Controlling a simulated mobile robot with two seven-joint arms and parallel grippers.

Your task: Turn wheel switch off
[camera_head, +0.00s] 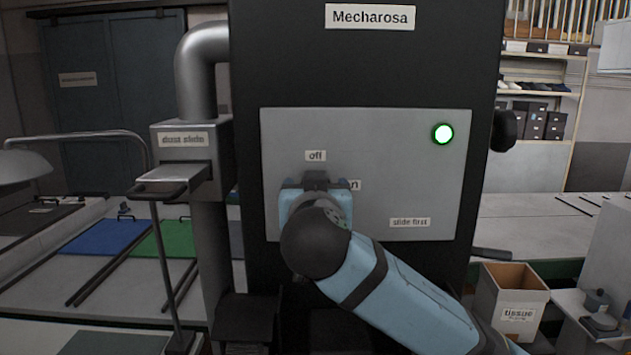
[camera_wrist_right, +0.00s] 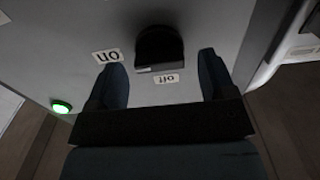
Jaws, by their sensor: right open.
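The wheel switch (camera_wrist_right: 160,45) is a dark round knob on the grey panel (camera_head: 360,140) of the black Mecharosa machine. In the right wrist view it lies between and just beyond the two fingertips of my right gripper (camera_wrist_right: 162,62), with a gap on both sides. The gripper is open and empty. The "off" label (camera_head: 315,155) is above the switch in the head view, and the "on" label (camera_head: 355,185) is to its right, partly covered. My right arm hides most of the switch in the head view. A green lamp (camera_head: 443,133) glows on the panel. My left gripper does not show.
A "slide first" label (camera_head: 409,222) is low on the panel. A dust slide box (camera_head: 185,145) with a pipe stands left of the machine. An open cardboard box (camera_head: 512,300) is at lower right. A dark knob (camera_head: 504,130) sticks out from the machine's right side.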

